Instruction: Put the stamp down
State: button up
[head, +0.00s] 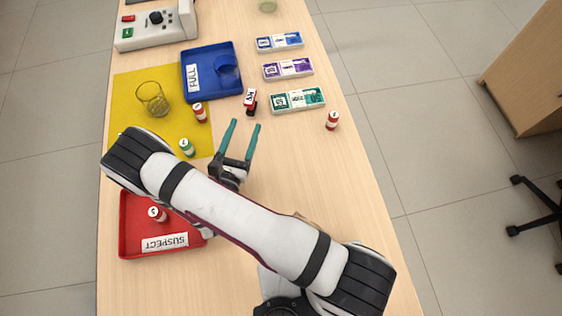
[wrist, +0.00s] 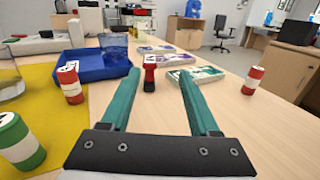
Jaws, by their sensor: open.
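The stamp (head: 250,102), with a red handle and a darker lower part, stands on the bare wood counter just beyond my fingertips in the head view. In the wrist view the stamp (wrist: 150,73) shows upright between the tips of the two teal fingers. My gripper (head: 245,124) is open and empty, its fingers apart and pointing at the stamp. In the wrist view nothing lies between the fingers of my gripper (wrist: 158,76) nearer than the stamp. I see no contact between fingers and stamp.
A blue tray (head: 239,92) holding a blue cup and a yellow mat (head: 130,90) with a glass lie left. A red tray (head: 128,230) is nearer. Counter right of my gripper is clear.

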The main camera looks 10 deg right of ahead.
jog(key=s+d+r+m+g+h, duration=0.2)
jog(key=d+r+m+g+h, duration=0.5)
jog(key=d+r+m, duration=0.3)
jog(key=s+d+r+m+g+y, duration=0.2)
jog(key=s+d+r+m+g, duration=0.3)
jog(key=s+d+m+g, duration=0.5)
jog(key=s+a+m+g+y, duration=0.3)
jog(key=s+a+m+y, duration=0.3)
jog(key=s+m+y, duration=0.45)
jog(key=s+a+r+m+t+y, duration=0.1)
jog(key=a+r+m+t+y, duration=0.1)
jog(key=a, duration=0.5)
jog(key=m+t+y, duration=0.1)
jog(key=m+y, duration=0.1)
jog(key=m, duration=0.1)
jog(key=shift+s+r+t, duration=0.3)
jog(key=shift+s, duration=0.05)
jog(key=shift+m, duration=0.25)
